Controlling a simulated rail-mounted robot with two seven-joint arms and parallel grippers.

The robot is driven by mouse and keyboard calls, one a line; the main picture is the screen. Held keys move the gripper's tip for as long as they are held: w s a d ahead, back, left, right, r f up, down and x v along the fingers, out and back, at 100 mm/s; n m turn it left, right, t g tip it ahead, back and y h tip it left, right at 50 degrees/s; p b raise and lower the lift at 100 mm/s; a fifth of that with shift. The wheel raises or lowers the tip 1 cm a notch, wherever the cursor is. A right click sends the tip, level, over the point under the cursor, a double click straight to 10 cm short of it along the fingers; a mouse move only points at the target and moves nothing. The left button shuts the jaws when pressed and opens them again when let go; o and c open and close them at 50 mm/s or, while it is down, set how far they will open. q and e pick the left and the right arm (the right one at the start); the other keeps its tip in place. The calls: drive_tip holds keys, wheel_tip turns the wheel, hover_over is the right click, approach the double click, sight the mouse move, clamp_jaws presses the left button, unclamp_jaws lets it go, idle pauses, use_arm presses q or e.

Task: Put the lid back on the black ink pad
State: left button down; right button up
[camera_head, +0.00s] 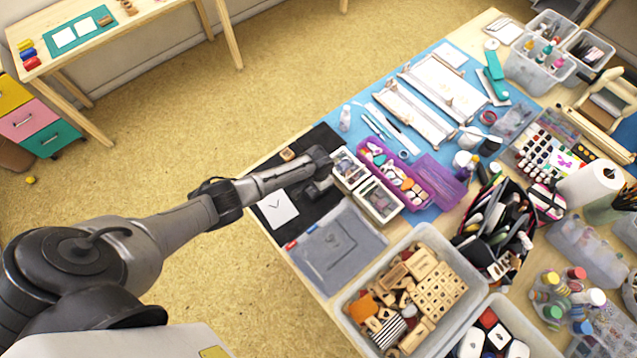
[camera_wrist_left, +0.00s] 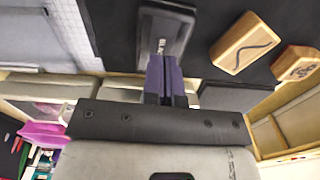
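A dark ink pad piece (camera_wrist_left: 165,22) with a grey middle and pale lettering on its near edge lies on the black mat in the left wrist view. It also shows as a dark block on the mat in the head view (camera_head: 318,189). I cannot tell whether it is the pad's base or its lid. My left gripper (camera_wrist_left: 164,62) has its two purple-padded fingers together, tips at the lettered edge. Whether anything thin is pinched between them is hidden. In the head view the left gripper (camera_head: 320,172) is low over the mat. My right gripper is not in view.
Wooden stamps (camera_wrist_left: 245,42) (camera_wrist_left: 297,63) lie beside the ink pad. A white card with a check mark (camera_head: 278,208) lies on the mat.

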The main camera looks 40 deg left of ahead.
use_arm(q)
drive_tip(key=shift+f+b, duration=0.6)
drive_tip(key=shift+f, duration=0.2)
drive_tip(key=shift+r, duration=0.15)
drive_tip(key=shift+r+p, duration=1.7)
drive_tip(key=shift+p, duration=0.25)
drive_tip(key=shift+r+p, duration=1.75)
drive_tip(key=shift+p, duration=0.05)
drive_tip(key=shift+s, duration=0.1)
